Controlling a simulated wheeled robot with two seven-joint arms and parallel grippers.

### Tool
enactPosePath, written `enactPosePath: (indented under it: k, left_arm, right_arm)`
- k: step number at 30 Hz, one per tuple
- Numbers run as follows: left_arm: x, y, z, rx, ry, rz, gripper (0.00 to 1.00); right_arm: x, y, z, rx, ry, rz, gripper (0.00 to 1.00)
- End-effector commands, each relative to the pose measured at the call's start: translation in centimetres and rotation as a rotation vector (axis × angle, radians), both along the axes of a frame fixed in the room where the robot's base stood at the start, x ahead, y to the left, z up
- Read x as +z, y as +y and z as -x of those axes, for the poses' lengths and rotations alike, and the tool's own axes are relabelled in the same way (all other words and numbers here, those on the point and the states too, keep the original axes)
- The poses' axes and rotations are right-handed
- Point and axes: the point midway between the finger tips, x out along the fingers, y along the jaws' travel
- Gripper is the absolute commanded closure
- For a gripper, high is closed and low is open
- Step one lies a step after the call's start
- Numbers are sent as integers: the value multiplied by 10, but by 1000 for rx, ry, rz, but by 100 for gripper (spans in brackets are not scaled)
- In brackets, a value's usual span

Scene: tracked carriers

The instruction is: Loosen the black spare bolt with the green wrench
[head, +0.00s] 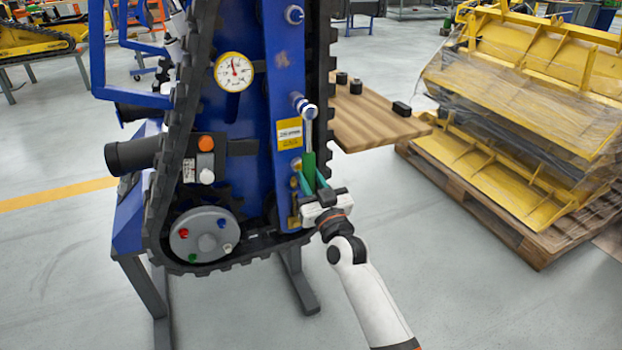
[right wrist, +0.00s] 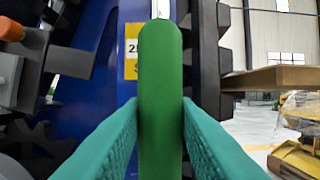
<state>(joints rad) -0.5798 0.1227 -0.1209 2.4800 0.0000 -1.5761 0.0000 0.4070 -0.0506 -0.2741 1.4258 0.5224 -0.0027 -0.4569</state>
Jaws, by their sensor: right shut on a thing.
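The green wrench (head: 309,168) stands upright in front of the blue carrier panel, with its silver head raised. My right gripper (head: 316,180) is shut on the green handle. In the right wrist view, the handle (right wrist: 160,90) sits between the two teal fingers. The wrench head is at a silver-and-blue bolt (head: 298,99) on the panel; I cannot tell whether it is seated on it. Small black pieces (head: 356,86) stand on the wooden board; I cannot tell whether one is the black spare bolt. My left gripper is out of view.
The tracked blue carrier (head: 270,130) has a gauge (head: 234,72), an orange button (head: 206,142) and a grey disc (head: 204,236) with coloured knobs. A wooden board (head: 375,125) juts out on the right, close to the wrench. A pallet (head: 520,235) with yellow parts stands farther right. The front floor is clear.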

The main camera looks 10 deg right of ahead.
Motion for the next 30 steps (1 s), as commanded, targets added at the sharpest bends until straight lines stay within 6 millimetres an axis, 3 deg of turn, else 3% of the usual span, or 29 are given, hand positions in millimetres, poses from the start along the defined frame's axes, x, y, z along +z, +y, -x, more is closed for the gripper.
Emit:
enactPosePath:
  k: [7,8,12,30]
  left_arm:
    - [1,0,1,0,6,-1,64]
    - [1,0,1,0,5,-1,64]
    - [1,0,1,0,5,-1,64]
    - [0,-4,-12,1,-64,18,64]
  right_arm:
    - [2,0,0,-1,-4,0,100]
    - [2,0,0,-1,-4,0,79]
    - [2,0,0,-1,-4,0,100]
    - [2,-16,-5,-1,-36,98,100]
